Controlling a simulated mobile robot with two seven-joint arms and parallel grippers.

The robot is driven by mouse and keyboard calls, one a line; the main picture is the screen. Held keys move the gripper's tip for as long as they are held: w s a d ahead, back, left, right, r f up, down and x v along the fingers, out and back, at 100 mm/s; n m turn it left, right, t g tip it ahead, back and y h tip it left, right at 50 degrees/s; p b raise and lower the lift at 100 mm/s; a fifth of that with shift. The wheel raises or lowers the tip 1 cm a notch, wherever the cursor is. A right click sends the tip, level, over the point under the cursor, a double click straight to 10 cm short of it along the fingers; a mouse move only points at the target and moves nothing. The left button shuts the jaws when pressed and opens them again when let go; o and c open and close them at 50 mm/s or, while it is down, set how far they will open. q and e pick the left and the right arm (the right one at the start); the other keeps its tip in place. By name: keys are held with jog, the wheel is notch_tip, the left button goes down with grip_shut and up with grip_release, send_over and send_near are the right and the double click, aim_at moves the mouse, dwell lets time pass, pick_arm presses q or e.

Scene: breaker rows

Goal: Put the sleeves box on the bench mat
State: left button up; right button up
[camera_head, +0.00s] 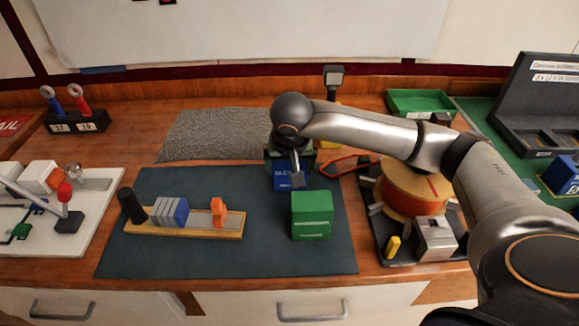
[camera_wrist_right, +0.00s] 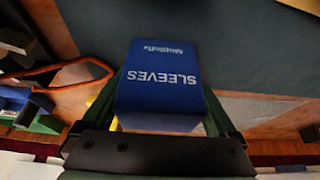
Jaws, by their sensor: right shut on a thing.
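The sleeves box (camera_wrist_right: 160,80) is blue with white "SLEEVES" lettering and sits between the fingers of my right gripper in the right wrist view. In the head view the box (camera_head: 287,178) is at the far edge of the dark bench mat (camera_head: 135,250), partly hidden by my gripper and wrist. My right gripper (camera_head: 290,166) is shut on it. I cannot tell whether the box touches the mat or hangs just above it. My left gripper is not in view.
A green box (camera_head: 311,215) stands on the mat just in front of the sleeves box. A wooden rail with breakers (camera_head: 185,218) lies on the mat's left part. Orange-handled pliers (camera_head: 342,165) and an orange spool (camera_head: 412,190) are to the right. The mat's front strip is bare.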

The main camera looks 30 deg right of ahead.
jog(key=shift+f, duration=0.2)
jog(key=shift+f+b, duration=0.15)
jog(key=shift+b, duration=0.15)
jog(key=o, duration=1.3)
jog(key=shift+o, duration=0.2)
jog(key=shift+r+p, duration=0.4)
jog(key=v, duration=1.1)
jog(key=shift+s+r+b, duration=0.2)
jog(key=shift+r+b, duration=0.1)
jog(key=shift+a, duration=0.15)
